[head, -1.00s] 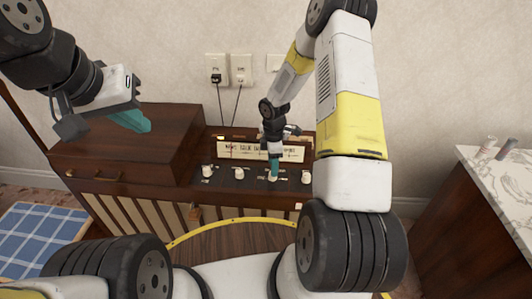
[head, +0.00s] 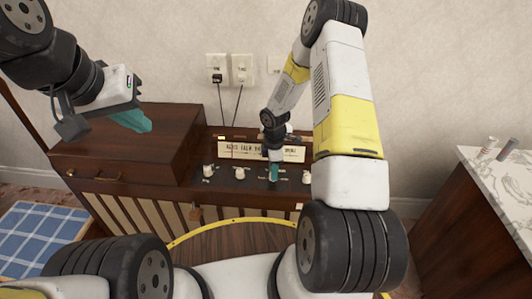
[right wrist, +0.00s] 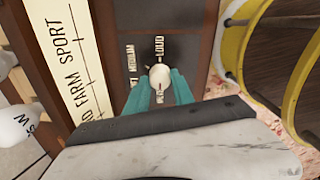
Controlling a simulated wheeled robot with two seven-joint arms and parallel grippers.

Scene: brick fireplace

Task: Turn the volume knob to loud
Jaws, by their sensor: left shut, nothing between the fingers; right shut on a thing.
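The volume knob (right wrist: 160,76) is a small white knob on the dark panel of a wooden radio cabinet. In the right wrist view it sits between the teal fingertips of my right gripper (right wrist: 163,88), which is shut on it. Printed words MEDIUM and LOUD (right wrist: 159,47) show beside the knob, with another label partly hidden by the fingers. I cannot tell which mark the knob points to. In the head view my right gripper (head: 273,173) reaches down onto the panel. My left gripper (head: 135,121) is shut and empty, above the cabinet's left part.
Other white knobs (head: 239,173) stand on the panel close to my right gripper. A cream dial strip (head: 240,150) lies behind them. Two plugged cords hang from wall outlets (head: 241,69). A marble-topped counter (head: 493,185) stands at the right.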

